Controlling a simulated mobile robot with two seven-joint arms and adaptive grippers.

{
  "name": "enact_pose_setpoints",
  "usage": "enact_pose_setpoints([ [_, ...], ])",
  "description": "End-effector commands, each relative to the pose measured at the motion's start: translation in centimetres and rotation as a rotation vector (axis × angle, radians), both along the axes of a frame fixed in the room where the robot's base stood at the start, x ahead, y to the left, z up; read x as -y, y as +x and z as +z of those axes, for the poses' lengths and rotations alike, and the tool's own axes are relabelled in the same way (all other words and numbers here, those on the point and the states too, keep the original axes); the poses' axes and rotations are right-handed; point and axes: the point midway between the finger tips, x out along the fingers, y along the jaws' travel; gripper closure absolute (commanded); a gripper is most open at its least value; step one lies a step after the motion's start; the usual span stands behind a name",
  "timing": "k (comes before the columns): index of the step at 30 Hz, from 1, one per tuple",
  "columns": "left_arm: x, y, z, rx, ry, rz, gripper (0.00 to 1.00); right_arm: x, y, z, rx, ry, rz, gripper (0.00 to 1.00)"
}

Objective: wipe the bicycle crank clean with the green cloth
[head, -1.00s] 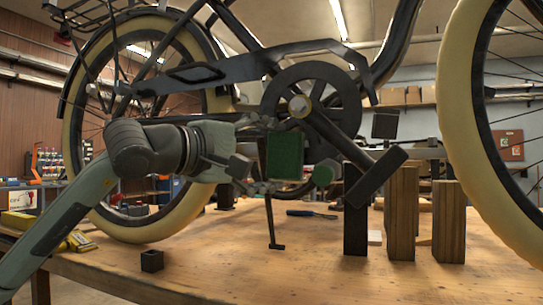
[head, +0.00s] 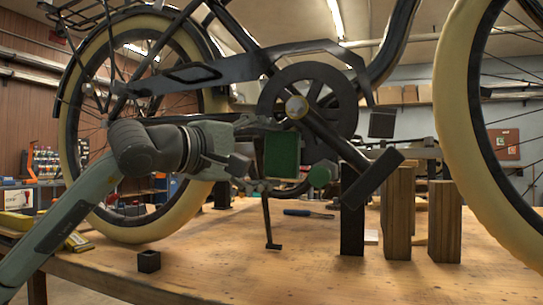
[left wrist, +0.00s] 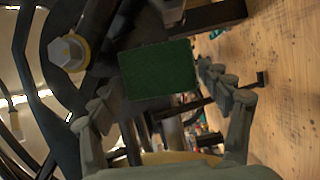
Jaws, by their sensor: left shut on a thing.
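The green cloth (head: 282,155) is a flat, dark green square. My left gripper (head: 279,170) is shut on it and holds it upright beside the crank. In the left wrist view the cloth (left wrist: 158,70) spans the room between the two fingers. The black bicycle crank (head: 328,134) slopes down to the right from its hub (head: 297,107) to a dark block-like pedal (head: 372,178). The hub's bolt (left wrist: 70,52) shows left of the cloth in the left wrist view. The cloth hides what lies behind it, and I cannot tell whether it touches the crank. My right gripper is out of view.
Upright wooden blocks (head: 399,215) stand below the pedal. A small dark box (head: 149,261) sits near the front edge. The front middle of the table is clear.

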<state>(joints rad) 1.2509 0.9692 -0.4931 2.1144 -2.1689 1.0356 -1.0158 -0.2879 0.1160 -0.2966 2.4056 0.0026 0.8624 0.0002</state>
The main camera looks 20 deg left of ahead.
Motion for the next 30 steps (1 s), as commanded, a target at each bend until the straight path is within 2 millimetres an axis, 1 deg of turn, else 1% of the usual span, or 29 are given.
enact_pose_setpoints([
  [1, -0.4, 0.0, 0.5, 0.001, -0.001, 0.004, 0.46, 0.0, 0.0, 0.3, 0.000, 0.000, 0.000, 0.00],
  [6, -1.5, -0.1, 1.6, 0.001, -0.001, 0.003, 0.46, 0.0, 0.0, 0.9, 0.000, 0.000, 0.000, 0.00],
  [9, -2.0, -0.1, 1.9, 0.001, -0.001, 0.003, 0.46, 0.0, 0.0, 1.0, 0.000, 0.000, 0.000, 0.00],
  [14, -2.3, -0.1, 2.2, 0.000, 0.000, 0.002, 0.46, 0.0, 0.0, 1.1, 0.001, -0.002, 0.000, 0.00],
  [24, -4.2, 0.2, 4.1, 0.000, -0.002, 0.003, 0.46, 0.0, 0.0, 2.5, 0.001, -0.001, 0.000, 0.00],
  [30, -4.5, 0.4, 4.2, 0.000, -0.001, 0.001, 0.46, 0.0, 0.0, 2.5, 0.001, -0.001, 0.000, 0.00],
])
